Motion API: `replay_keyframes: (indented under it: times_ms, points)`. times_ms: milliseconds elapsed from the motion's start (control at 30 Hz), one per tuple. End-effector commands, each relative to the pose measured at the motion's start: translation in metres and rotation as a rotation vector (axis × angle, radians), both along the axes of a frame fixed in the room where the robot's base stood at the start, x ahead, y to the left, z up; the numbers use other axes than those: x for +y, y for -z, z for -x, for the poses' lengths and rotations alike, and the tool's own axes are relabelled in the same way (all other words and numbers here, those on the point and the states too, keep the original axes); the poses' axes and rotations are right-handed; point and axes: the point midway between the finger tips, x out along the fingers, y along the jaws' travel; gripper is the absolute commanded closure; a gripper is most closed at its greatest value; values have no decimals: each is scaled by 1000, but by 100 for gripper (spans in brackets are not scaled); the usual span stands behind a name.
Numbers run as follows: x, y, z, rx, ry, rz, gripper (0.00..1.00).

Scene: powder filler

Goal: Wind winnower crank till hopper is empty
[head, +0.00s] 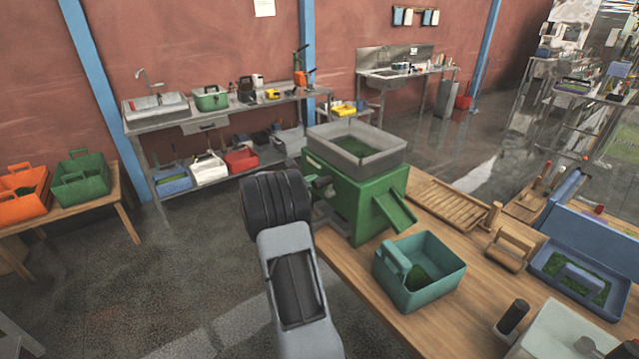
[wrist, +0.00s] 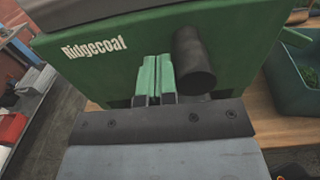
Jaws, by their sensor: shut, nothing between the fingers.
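The green winnower (head: 345,200) stands on the wooden bench, with a grey hopper (head: 395,158) on top. Green material lies in the hopper's bottom. A chute (head: 396,212) slopes from its right side toward a teal bin (head: 440,285) holding some green material.
The bench (head: 385,325) also bears a wooden slatted tray (head: 448,200), a wooden frame (head: 510,250) and a blue tray (head: 575,300) with green material. Another table at left holds orange (head: 22,190) and green (head: 82,180) bins. The floor left of my arm is clear.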

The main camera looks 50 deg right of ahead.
Motion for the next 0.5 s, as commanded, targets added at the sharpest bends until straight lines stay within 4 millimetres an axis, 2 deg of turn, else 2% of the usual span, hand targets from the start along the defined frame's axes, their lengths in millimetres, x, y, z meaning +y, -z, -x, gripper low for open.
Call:
replay_keyframes:
  times_ms: [200, 500]
  points:
    - [5, -8, 14, -1, 1, 1, 100]
    - [5, -7, 17, 0, 0, 0, 100]
